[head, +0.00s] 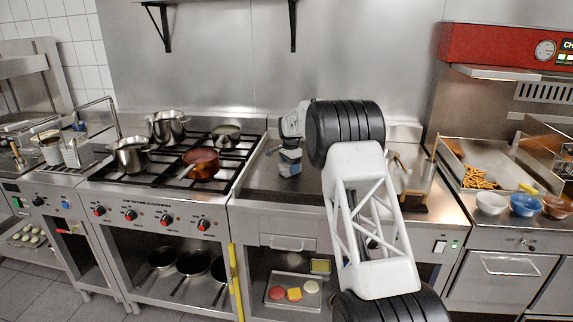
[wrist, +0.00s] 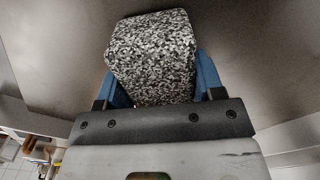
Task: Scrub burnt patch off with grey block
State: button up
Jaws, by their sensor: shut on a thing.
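The grey block (wrist: 152,55) has a speckled black-and-white surface and sits between the blue fingers in the wrist view. My gripper (head: 289,162) is shut on it, over the flat griddle plate (head: 260,178) right of the burners. In the wrist view my gripper (wrist: 155,85) has one finger on each side of the block. The plate's metal surface fills the background there. I cannot tell whether the block touches the plate. No burnt patch stands out clearly; my arm covers part of the plate in the head view.
Left of the plate, a copper pan (head: 202,164) and steel pots (head: 131,155) stand on the burner grates (head: 165,178). Right of the plate are a tray of fries (head: 478,178) and small bowls (head: 525,205). A steel wall (head: 215,70) rises behind.

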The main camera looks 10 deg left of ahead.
jog(key=shift+d+r, duration=0.15)
jog(key=shift+d, duration=0.1)
jog(key=shift+c, duration=0.7)
jog(key=shift+d+f, duration=0.25)
jog(key=shift+d, duration=0.55)
jog(key=shift+a, duration=2.1)
jog(key=shift+d+r, duration=0.1)
jog(key=shift+r, duration=4.05)
